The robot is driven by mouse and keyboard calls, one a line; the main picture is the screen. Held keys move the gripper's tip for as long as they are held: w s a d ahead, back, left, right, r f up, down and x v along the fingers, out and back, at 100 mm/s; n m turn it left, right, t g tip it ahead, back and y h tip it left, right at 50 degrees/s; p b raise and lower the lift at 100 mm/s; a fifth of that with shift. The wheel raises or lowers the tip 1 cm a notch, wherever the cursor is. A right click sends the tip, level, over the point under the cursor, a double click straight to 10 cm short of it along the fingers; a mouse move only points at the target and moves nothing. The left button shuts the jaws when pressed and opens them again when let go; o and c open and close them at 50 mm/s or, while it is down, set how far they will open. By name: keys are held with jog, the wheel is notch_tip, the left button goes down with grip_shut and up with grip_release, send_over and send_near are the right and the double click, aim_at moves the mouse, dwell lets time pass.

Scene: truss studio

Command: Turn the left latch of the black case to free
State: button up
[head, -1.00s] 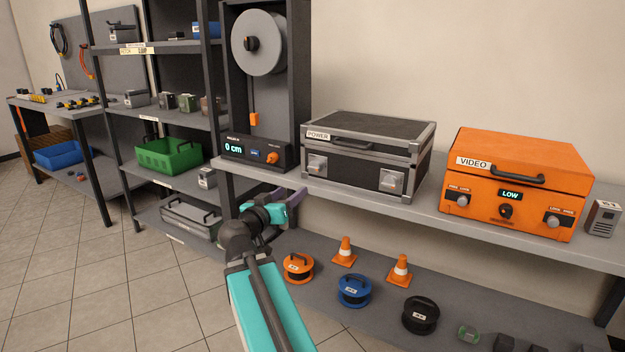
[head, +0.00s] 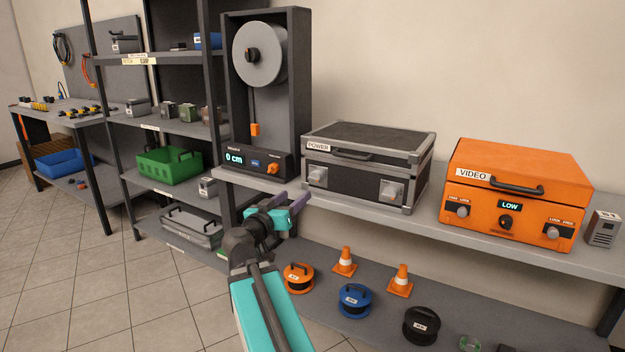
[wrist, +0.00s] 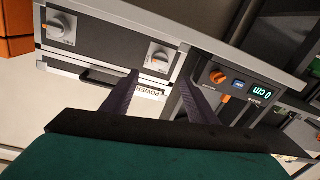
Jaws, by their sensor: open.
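The black case (head: 368,188), labelled POWER, has a silver frame and stands shut on the shelf in the head view. Its left latch (head: 318,176) is a grey knob on a light plate; its right latch (head: 391,191) looks alike. My gripper (head: 290,203) is open and empty, in front of the shelf edge, below and left of the case. In the wrist view, where the case appears upside down, the left latch (wrist: 159,57) shows just beyond and between my fingertips (wrist: 160,78), apart from them. The printing around the latch is too small to read.
A cable-measuring unit (head: 255,163) reading 0 cm stands left of the case. An orange VIDEO case (head: 515,190) stands to its right. The shelf edge (head: 400,214) runs beneath them. Cable reels and cones (head: 345,262) sit on the lower shelf.

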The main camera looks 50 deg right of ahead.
aim_at(314, 180)
jog(key=shift+p+x, duration=1.1)
jog(key=shift+p, duration=2.4)
jog(key=shift+p+x, duration=0.35)
jog(key=shift+x, duration=5.2)
jog(key=shift+f, duration=0.1)
jog(key=shift+c, duration=0.4)
jog(key=c, duration=0.9)
jog(key=shift+c, duration=0.2)
